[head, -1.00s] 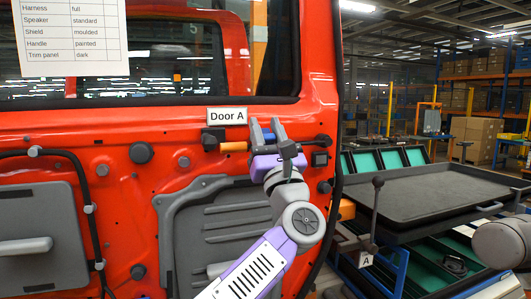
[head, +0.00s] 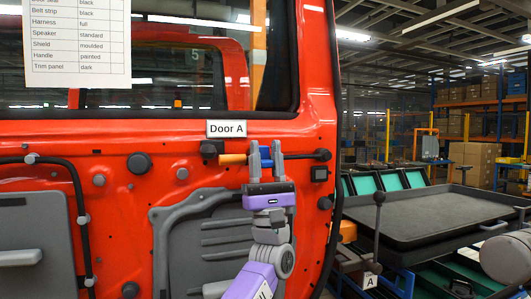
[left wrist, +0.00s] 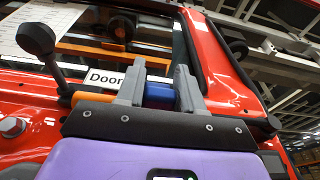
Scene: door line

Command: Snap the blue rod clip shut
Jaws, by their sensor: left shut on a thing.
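The blue rod clip (head: 266,157) sits on the thin dark rod (head: 300,156) below the "Door A" label on the red door. My left gripper (head: 266,152), purple with grey fingers, points up at it. The fingers stand on both sides of the clip and are shut on it. In the left wrist view the blue clip (left wrist: 159,94) shows between the two fingertips (left wrist: 160,88). The fingers partly hide the clip, so I cannot tell whether it is closed on the rod. An orange sleeve (head: 232,159) lies just left of it. My right gripper is not in view.
The red door (head: 110,135) carries a grey panel (head: 225,225), a black cable (head: 75,200) and several dark plugs. A paper list (head: 78,45) hangs over the window at upper left. A dark tray (head: 430,210) stands to the right, with a ball-topped lever (head: 378,210) before it.

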